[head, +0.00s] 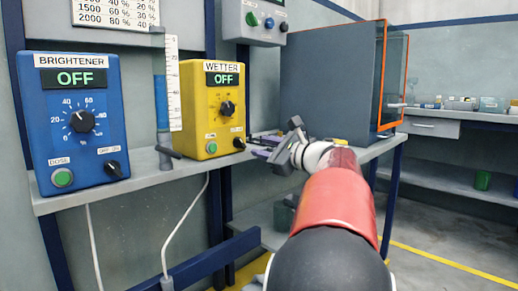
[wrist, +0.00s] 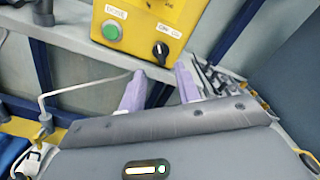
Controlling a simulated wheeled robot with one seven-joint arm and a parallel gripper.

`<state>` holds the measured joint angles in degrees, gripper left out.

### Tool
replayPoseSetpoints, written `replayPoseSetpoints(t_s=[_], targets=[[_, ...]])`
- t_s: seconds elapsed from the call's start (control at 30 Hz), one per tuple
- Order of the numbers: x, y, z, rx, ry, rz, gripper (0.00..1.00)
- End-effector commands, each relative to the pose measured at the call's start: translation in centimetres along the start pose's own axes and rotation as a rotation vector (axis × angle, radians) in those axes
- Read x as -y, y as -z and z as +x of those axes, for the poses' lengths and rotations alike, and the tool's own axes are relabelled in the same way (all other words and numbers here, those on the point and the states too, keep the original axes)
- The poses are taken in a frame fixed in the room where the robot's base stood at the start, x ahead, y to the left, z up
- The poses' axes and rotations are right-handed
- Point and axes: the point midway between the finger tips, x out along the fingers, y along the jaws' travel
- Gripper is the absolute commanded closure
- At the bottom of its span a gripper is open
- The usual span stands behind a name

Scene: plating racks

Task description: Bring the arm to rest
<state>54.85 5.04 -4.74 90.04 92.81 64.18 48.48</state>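My arm reaches out from the lower middle of the head view. My gripper (head: 264,149) is in front of the shelf edge, near the lower right of the yellow WETTER box (head: 196,112). In the wrist view the two purple fingers of my gripper (wrist: 160,72) stand apart with nothing between them. The yellow box (wrist: 190,15) shows beyond the fingertips, with its green button and black OFF/ON knob. I cannot tell how far the fingers are from the shelf.
The shelf (head: 150,187) carries a blue BRIGHTENER box (head: 75,118), a blue-liquid tube (head: 161,95) and a grey cabinet (head: 325,85) with an orange-edged door. Both displays read OFF. Cables hang below. Open floor (head: 440,235) lies at the right.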

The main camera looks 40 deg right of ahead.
Motion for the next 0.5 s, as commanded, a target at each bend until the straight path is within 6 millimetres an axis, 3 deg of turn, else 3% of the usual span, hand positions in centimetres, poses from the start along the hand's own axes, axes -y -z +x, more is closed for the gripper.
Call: replayPoseSetpoints(t_s=[0.33, 0.43, 0.5], targets=[[-0.7, -0.5, 0.3, -0.005, -0.019, -0.016, 0.67], [-3.5, -2.1, 1.2, -0.025, -0.095, -0.084, 0.67], [-7.1, -3.9, 1.9, -0.047, -0.191, -0.175, 0.67]])
